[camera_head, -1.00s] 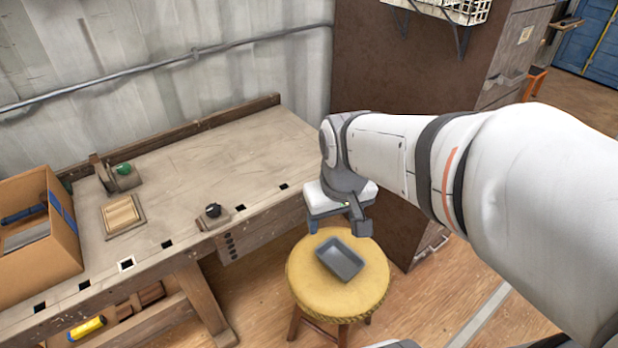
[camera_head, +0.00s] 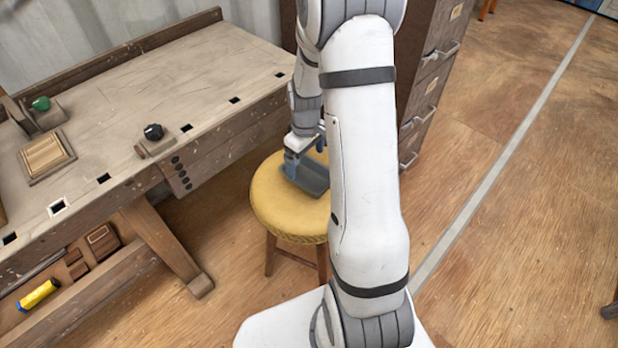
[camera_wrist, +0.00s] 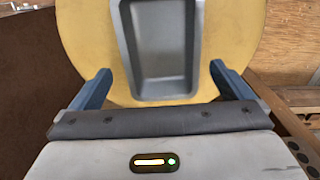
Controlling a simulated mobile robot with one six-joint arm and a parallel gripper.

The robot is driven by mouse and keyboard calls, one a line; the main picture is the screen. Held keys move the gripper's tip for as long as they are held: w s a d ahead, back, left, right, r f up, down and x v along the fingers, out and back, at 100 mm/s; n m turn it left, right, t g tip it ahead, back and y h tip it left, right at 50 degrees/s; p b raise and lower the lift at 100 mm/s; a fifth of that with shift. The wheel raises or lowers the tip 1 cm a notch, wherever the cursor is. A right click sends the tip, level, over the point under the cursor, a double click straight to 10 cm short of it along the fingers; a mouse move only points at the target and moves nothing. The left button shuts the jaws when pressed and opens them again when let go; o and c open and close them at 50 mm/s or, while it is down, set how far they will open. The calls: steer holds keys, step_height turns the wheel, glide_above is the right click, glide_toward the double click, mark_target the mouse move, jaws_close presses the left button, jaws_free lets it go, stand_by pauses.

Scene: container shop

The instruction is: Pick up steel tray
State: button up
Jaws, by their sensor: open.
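The steel tray (camera_head: 308,178) is a small grey rectangular tray on the yellow stool seat (camera_head: 268,205). In the head view my arm hides part of it. In the wrist view the tray (camera_wrist: 160,50) lies ahead of my gripper (camera_wrist: 160,82), roughly centred between the two blue fingers. The fingers are wide apart, one to each side of the tray's near end, with yellow seat showing between each finger and the tray. My gripper also shows over the tray in the head view (camera_head: 305,150). It is open and holds nothing.
A wooden workbench (camera_head: 170,85) stands left of the stool, with a green-knobbed block and a black-knobbed block (camera_head: 154,133) on it. A brown drawer cabinet (camera_head: 430,85) stands behind. A yellow object (camera_head: 38,295) lies on the bench's lower shelf.

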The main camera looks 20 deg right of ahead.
mark_target(307, 179)
steer(key=f, duration=0.2)
steer(key=f+b, duration=0.1)
steer(key=f, duration=0.3)
steer(key=shift+s, duration=0.25)
steer(key=shift+c, duration=0.4)
steer(key=shift+r, duration=0.1)
steer(key=c, duration=1.1)
